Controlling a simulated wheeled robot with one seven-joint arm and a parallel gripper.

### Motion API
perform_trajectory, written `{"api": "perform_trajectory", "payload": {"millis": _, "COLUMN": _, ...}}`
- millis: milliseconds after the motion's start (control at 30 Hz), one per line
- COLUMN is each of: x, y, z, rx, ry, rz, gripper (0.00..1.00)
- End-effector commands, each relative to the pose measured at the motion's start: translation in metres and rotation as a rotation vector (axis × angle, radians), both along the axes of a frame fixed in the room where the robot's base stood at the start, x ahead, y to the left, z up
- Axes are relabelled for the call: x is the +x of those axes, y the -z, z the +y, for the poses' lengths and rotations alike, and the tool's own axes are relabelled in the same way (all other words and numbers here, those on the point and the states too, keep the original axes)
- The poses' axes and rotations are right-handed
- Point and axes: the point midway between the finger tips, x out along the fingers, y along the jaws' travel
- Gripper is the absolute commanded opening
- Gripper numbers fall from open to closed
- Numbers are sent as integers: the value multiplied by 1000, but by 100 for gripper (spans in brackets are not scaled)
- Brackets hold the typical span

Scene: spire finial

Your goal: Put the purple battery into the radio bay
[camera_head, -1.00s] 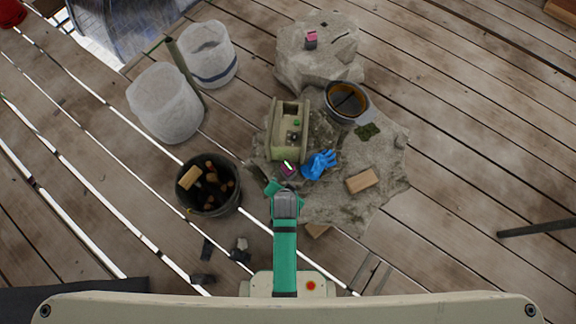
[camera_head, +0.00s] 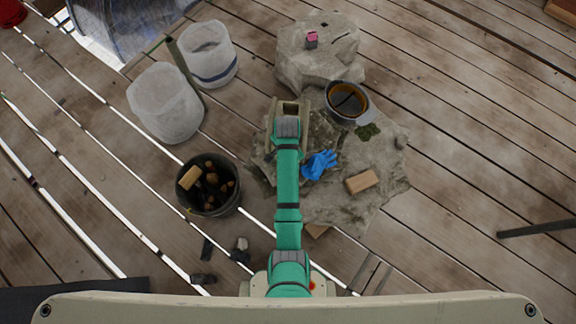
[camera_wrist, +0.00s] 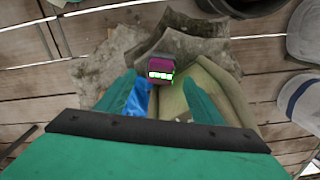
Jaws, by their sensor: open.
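The purple battery (camera_wrist: 160,68), a small magenta block with a lit row of green-white bars, shows in the wrist view just beyond and between my fingertips. My gripper (camera_wrist: 160,79) is open, a finger on each side of it, with gaps showing. I cannot tell their difference in height. The beige radio (camera_wrist: 208,84) lies below and right of the battery in the wrist view. The bay's inside is not clearly visible.
A blue glove (camera_head: 319,165) lies right of the radio, near a wooden block (camera_head: 362,181). A small pink-topped block (camera_head: 311,40) sits on the far rock (camera_head: 318,70). A dark bucket (camera_head: 208,208) stands left.

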Motion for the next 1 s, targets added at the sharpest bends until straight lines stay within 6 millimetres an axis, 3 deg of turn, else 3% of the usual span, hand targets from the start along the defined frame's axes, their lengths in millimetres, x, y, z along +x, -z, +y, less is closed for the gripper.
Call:
{"api": "perform_trajectory", "payload": {"millis": 333, "x": 2, "y": 28, "z": -1, "rx": 0, "ry": 0, "rz": 0, "gripper": 61}}
{"api": "perform_trajectory", "payload": {"millis": 600, "x": 5, "y": 64, "z": -3, "rx": 1, "ry": 0, "rz": 1, "gripper": 61}}
{"api": "perform_trajectory", "payload": {"millis": 933, "x": 5, "y": 70, "z": -3, "rx": 0, "ry": -1, "rz": -2, "gripper": 61}}
{"api": "perform_trajectory", "payload": {"millis": 1000, "x": 5, "y": 70, "z": -3, "rx": 0, "ry": -1, "rz": -2, "gripper": 44}}
